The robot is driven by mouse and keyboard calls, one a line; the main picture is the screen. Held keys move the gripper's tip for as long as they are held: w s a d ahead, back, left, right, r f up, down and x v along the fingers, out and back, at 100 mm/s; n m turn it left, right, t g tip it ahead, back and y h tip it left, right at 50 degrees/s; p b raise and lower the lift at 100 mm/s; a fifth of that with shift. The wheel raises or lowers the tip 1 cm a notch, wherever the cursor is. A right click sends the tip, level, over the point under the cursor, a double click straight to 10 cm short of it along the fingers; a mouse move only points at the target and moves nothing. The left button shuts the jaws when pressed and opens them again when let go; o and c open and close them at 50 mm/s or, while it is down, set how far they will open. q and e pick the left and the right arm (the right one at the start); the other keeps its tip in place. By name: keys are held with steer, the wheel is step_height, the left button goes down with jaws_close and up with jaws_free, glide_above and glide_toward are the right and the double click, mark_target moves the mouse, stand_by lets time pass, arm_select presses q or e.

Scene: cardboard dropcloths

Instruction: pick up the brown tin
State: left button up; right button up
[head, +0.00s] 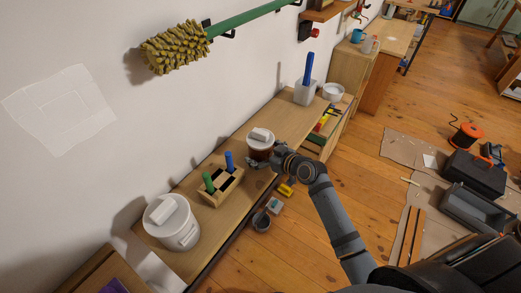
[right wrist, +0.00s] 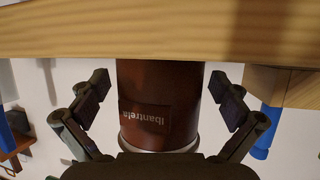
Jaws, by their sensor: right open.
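In the right wrist view the tin (right wrist: 158,95) shows a label with upside-down lettering. My right gripper (head: 266,160) is at the tin's near side. In the right wrist view its open fingers (right wrist: 162,88) stand on either side of the tin, with a gap on each side. My left gripper is not in view.
A wooden holder (head: 222,192) with green and blue handles and a white bucket (head: 184,233) stand left of the tin. A pale container (head: 304,95) with a blue handle is farther right. The shelf edge (right wrist: 160,40) is close to my right gripper.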

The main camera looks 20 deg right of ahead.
mark_target(261, 145)
steer(key=c, duration=1.5)
steer(key=shift+r, duration=0.1)
steer(key=shift+c, duration=0.3)
steer(key=shift+r, duration=0.25)
step_height(261, 145, up, 2)
steer(key=shift+r, duration=0.25)
steer(key=w+d+r+b, duration=0.2)
steer(key=d+r, duration=0.8)
steer(key=d, duration=0.4)
